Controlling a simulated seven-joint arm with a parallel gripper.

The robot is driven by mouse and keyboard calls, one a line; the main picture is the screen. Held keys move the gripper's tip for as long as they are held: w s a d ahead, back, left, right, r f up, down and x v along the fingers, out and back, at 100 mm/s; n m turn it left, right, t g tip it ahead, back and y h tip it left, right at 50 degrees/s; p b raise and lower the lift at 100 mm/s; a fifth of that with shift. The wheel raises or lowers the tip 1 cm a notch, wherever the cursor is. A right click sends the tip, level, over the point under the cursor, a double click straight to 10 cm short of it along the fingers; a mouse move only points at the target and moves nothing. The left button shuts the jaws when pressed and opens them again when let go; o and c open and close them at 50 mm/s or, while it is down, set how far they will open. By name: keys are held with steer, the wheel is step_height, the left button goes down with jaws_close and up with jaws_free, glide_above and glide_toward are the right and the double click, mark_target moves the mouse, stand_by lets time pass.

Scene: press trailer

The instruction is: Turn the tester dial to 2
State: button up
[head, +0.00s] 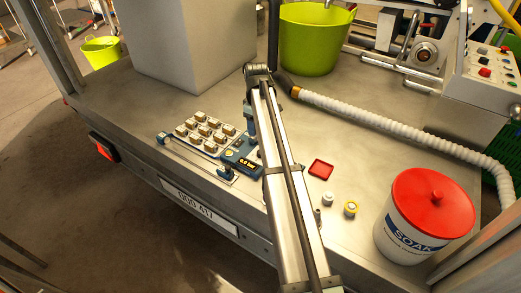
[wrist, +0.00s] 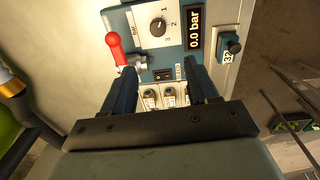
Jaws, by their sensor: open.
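The tester (head: 243,158) is a blue-grey panel on the metal deck, partly hidden by my arm in the head view. In the wrist view its dial (wrist: 157,27) is a small black knob on a white plate with the numerals 1, 2 and 3 around it. I cannot tell surely where the knob points. The display (wrist: 195,28) beside it reads 0.0 bar. My gripper (wrist: 160,82) is open and empty, with its two dark fingers over the lower part of the panel. The dial lies beyond the fingertips, apart from them. It also shows in the head view (head: 252,130).
A red-handled lever (wrist: 115,45) and a black rocker switch (wrist: 163,74) sit close to the dial. A tray of several blocks (head: 205,133) adjoins the tester. A red dish (head: 321,169), a lidded SOAK bucket (head: 424,220) and a white hose (head: 390,122) lie right.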

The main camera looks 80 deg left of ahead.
steer(key=shift+h, duration=0.3)
steer(key=f, duration=0.4)
steer(key=w+f, duration=0.1)
steer(key=f, duration=0.8)
steer(key=shift+w+f, duration=0.1)
steer(key=shift+w, duration=0.05)
steer(key=shift+c, duration=0.4)
steer(key=c, duration=1)
steer(key=shift+o, duration=0.2)
